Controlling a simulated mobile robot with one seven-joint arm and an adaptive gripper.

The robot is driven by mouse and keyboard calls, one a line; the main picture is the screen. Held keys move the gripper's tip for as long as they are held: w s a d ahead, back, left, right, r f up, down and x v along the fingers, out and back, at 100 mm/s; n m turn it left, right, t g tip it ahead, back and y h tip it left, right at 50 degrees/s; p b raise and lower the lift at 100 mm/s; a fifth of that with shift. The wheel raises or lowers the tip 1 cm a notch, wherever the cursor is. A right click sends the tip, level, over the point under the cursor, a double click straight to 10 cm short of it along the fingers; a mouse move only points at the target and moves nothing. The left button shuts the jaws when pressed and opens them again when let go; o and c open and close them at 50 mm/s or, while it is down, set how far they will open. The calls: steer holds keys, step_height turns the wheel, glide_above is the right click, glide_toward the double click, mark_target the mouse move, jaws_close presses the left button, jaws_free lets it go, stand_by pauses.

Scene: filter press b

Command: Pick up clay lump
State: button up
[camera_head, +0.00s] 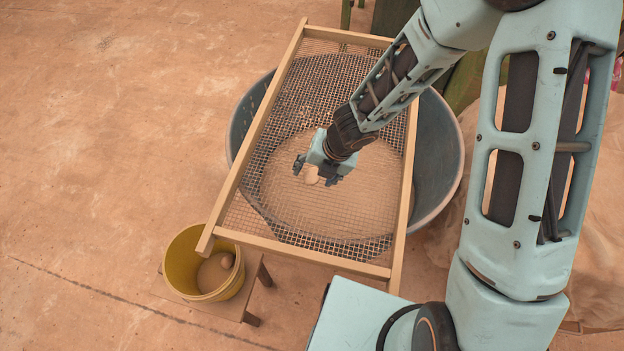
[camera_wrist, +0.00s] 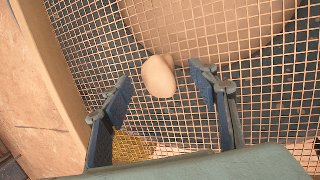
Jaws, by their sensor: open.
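The clay lump (camera_wrist: 158,76) is a small pale tan, rounded lump lying on the wire mesh of a wood-framed sieve. In the wrist view it sits between and a little beyond my fingertips, apart from both. In the head view the lump (camera_head: 312,175) shows just below my gripper, partly hidden by it. My gripper (camera_head: 316,171) is over the middle of the mesh, pointing down. In the wrist view my gripper (camera_wrist: 165,82) is open and empty, one finger on each side of the lump.
The sieve's wooden frame (camera_head: 262,115) lies across a large grey basin (camera_head: 447,150) holding tan material. The floor at left is clear.

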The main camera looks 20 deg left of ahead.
steer(key=shift+a+f, duration=0.15)
steer(key=shift+f, duration=0.35)
steer(key=shift+r, duration=0.1)
steer(key=c, duration=1.3)
steer(key=shift+r, duration=0.1)
